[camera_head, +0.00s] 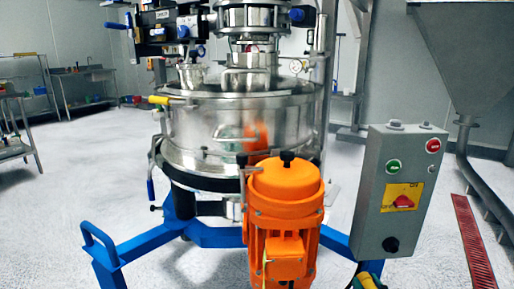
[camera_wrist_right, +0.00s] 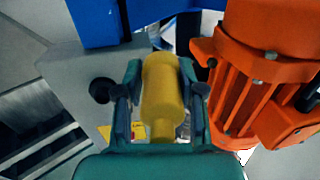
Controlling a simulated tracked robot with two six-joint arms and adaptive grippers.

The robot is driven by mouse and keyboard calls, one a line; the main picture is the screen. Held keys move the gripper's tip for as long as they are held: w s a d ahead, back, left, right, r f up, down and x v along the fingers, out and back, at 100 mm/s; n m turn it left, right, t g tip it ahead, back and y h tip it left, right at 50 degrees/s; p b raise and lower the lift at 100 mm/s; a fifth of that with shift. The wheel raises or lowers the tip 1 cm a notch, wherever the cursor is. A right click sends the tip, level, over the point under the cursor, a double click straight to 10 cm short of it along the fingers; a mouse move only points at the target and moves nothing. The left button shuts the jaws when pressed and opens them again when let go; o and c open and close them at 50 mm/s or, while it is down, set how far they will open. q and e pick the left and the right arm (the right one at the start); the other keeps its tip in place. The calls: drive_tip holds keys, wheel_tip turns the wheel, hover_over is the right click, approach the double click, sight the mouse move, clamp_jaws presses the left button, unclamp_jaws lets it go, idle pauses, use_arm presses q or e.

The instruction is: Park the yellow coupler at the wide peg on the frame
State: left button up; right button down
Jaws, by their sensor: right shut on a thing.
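The yellow coupler (camera_wrist_right: 162,90) is held between the two teal fingers of my right gripper (camera_wrist_right: 160,72) in the right wrist view, its wider end pointing away from the palm. In the head view only a small yellow and green part of my right gripper (camera_head: 369,282) shows at the bottom edge, below the grey control box. The blue frame (camera_head: 212,236) carries the steel sifter; a blue part of it (camera_wrist_right: 95,22) also shows at the top of the wrist view. I cannot make out the wide peg. My left gripper is not in view.
An orange motor (camera_head: 285,205) stands in front of the sifter; it is close on the right in the wrist view (camera_wrist_right: 265,75). The grey control box (camera_head: 400,190) is right of it. A steel hopper (camera_head: 462,60) stands far right.

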drive_tip(key=a+f, duration=1.2)
drive_tip(key=s+d+r+m+h+p, duration=0.1)
drive_tip(key=r+p, duration=1.3)
drive_tip(key=r, duration=0.2)
drive_tip(key=s+d+r+h+p, duration=0.1)
drive_tip(key=s+d+r+p, duration=0.1)
drive_tip(key=r+p, duration=1.3)
drive_tip(key=shift+s+r+m+h+p, duration=0.3)
drive_tip(key=shift+r+m+h, duration=0.1)
drive_tip(key=shift+r, duration=0.85)
